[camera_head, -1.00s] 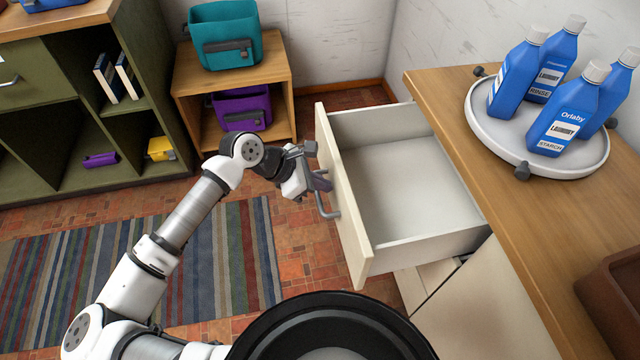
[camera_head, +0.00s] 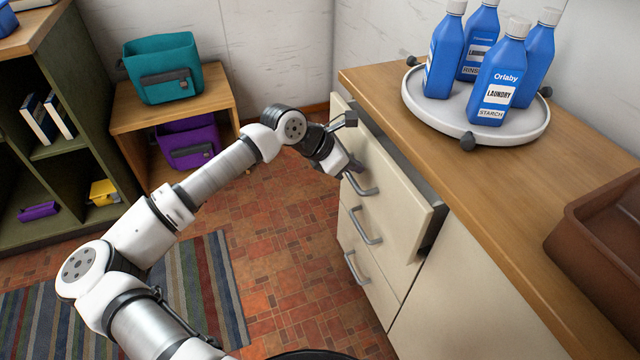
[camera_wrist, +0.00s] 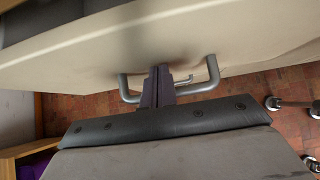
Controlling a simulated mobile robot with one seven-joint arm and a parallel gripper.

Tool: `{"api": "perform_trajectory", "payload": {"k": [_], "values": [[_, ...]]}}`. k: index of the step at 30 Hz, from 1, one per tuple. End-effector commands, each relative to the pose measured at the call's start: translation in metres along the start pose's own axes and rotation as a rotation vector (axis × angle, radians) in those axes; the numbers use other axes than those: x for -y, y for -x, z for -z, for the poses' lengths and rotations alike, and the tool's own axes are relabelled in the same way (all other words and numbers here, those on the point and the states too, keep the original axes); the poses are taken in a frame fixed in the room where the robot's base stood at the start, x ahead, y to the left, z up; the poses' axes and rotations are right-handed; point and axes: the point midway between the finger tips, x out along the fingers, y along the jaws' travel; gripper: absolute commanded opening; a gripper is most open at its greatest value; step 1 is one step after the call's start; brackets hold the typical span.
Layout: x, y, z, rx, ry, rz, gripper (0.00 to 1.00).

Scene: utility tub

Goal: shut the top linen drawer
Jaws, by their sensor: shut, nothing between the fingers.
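The top linen drawer (camera_head: 385,185) is a cream front with a grey bar handle (camera_head: 362,188), in the cabinet under the wooden counter. In the head view it stands out only a little, with a dark narrow gap behind its front. My gripper (camera_head: 355,166) is at the drawer front by the handle. In the wrist view the shut fingers (camera_wrist: 158,87) point at the drawer front (camera_wrist: 190,35), between the two ends of the handle (camera_wrist: 212,75). They hold nothing. Whether the fingertips touch the front I cannot tell.
Two lower drawers (camera_head: 368,265) with bar handles look closed. On the counter (camera_head: 460,190) stand a round white tray (camera_head: 440,118) with several blue bottles and a brown bin (camera_head: 605,225). A wooden cubby (camera_head: 125,115) with bags is at the left. The tiled floor before the drawers is clear.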

Motion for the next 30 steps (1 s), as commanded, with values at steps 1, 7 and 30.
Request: {"api": "perform_trajectory", "payload": {"k": [1, 7, 30], "values": [[0.000, -0.011, -0.006, -0.001, -0.006, 0.001, 0.00], [0.000, -0.030, -0.028, -0.001, -0.003, 0.000, 0.00], [-0.001, -0.035, -0.042, 0.006, -0.003, -0.003, 0.00]]}}
